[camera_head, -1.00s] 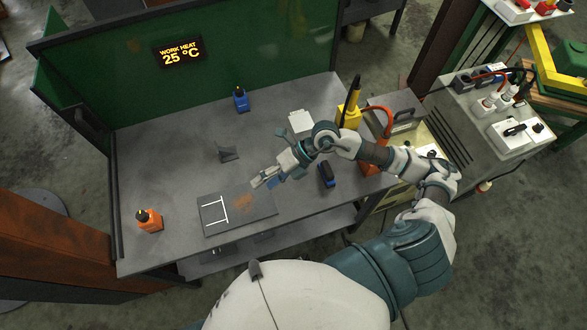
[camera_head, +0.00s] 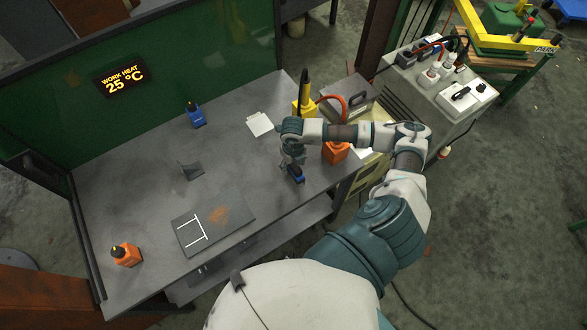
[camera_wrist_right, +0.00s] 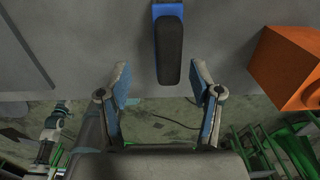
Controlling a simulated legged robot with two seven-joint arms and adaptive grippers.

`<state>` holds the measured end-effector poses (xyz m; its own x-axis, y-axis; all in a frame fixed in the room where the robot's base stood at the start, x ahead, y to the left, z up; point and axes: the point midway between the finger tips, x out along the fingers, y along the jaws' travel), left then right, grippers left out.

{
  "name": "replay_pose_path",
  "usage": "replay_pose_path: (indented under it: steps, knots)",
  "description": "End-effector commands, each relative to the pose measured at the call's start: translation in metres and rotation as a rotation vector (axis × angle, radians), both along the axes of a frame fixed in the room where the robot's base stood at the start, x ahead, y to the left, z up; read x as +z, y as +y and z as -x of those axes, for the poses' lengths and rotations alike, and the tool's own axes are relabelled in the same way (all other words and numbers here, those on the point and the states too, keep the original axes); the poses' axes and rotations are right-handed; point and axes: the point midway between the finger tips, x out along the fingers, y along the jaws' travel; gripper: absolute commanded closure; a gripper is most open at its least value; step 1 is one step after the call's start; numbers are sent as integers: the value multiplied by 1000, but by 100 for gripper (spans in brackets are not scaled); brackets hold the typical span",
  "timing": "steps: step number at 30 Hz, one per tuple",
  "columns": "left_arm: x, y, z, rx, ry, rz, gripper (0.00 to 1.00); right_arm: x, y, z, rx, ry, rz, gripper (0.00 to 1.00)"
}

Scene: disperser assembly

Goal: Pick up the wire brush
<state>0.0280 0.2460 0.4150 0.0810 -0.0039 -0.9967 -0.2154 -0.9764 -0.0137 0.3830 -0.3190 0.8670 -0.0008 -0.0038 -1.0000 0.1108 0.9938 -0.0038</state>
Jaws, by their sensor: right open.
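The wire brush (camera_head: 296,175) lies on the workbench near its front right edge, and it looks dark with some blue. In the right wrist view its black handle with a blue end (camera_wrist_right: 169,50) points down the picture, between and ahead of the fingertips. My right gripper (camera_head: 290,162) is right at the brush in the head view and partly hides it. My left gripper is not in view.
An orange block (camera_head: 335,153) stands just right of the brush, and a yellow tool holder (camera_head: 304,108) stands behind. A dark plate (camera_head: 190,234) with white marks, a blue bottle (camera_head: 196,115) and an orange bottle (camera_head: 126,254) are further left. The middle of the workbench (camera_head: 240,165) is clear.

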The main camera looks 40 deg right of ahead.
Motion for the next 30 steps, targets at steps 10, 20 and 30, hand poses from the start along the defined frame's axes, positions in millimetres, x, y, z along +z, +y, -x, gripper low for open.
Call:
replay_pose_path:
  steps: [10, 20, 30]
  knots:
    - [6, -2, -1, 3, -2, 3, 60, -40, -8, -8, -1, 3, -1, 35]
    - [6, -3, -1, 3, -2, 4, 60, -58, -6, -7, 0, 0, 0, 35]
    - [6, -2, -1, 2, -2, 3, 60, -58, -8, -8, 0, 1, -2, 100]
